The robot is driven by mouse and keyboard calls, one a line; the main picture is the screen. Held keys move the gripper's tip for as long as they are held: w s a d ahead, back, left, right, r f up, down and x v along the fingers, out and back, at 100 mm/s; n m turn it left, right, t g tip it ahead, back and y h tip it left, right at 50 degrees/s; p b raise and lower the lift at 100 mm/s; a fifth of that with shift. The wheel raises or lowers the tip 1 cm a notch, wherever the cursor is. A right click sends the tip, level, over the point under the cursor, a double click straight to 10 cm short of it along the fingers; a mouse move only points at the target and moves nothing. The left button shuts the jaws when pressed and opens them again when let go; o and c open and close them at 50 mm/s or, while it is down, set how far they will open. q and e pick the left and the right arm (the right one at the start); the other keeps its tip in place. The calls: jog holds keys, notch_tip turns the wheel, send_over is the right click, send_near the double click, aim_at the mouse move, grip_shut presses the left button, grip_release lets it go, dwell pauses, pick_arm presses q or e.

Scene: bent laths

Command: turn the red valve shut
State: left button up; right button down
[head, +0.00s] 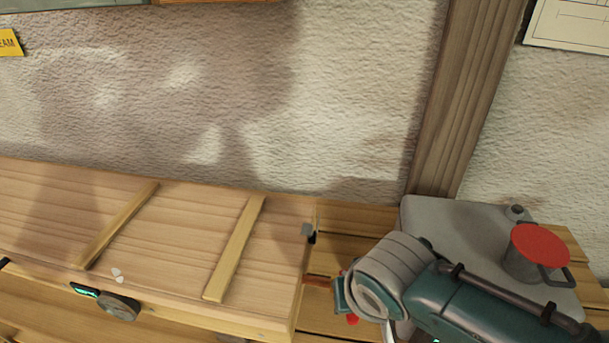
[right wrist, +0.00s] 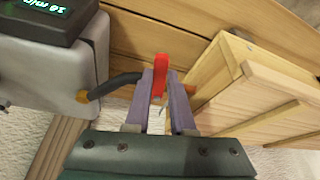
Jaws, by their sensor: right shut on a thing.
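The red valve handle (right wrist: 160,72) stands between the two purple fingers of my right gripper (right wrist: 161,90) in the right wrist view, and the gripper is shut on it. A dark hose (right wrist: 118,84) runs from the grey tank toward the handle. In the head view my right gripper (head: 341,296) is beside the right end of the wooden box, and only a small red bit (head: 352,320) shows below it. The valve body is mostly hidden by the fingers and wrist. My left gripper is not in view.
The long wooden box (head: 180,240) with two laths on its lid lies to the left. The grey tank (head: 440,215) with a red-topped pot (head: 540,243) is close to my right arm. A wooden post (head: 465,100) stands behind. A dark display (right wrist: 45,12) sits atop the tank.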

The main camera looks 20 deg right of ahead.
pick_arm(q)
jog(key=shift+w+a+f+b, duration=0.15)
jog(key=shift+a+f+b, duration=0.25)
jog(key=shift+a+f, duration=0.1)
pick_arm(e)
jog(key=shift+w+a+m+g+h, duration=0.2)
jog(key=shift+a+m, duration=0.2)
jog(key=shift+m, duration=0.3)
jog(key=shift+w+a+m+g+h, duration=0.1)
jog(key=shift+w+a+m+h, duration=0.2)
jog(key=shift+m, duration=0.4)
jog(key=shift+s+a, duration=0.1)
jog(key=shift+s, duration=0.05)
jog(key=c, duration=0.8)
grip_release()
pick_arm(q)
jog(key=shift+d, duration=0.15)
pick_arm(e)
jog(key=shift+o, duration=0.2)
jog(key=shift+r, duration=0.1)
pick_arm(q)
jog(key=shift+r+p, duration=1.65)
pick_arm(e)
jog(key=v, duration=0.9)
jog(key=shift+r, duration=0.35)
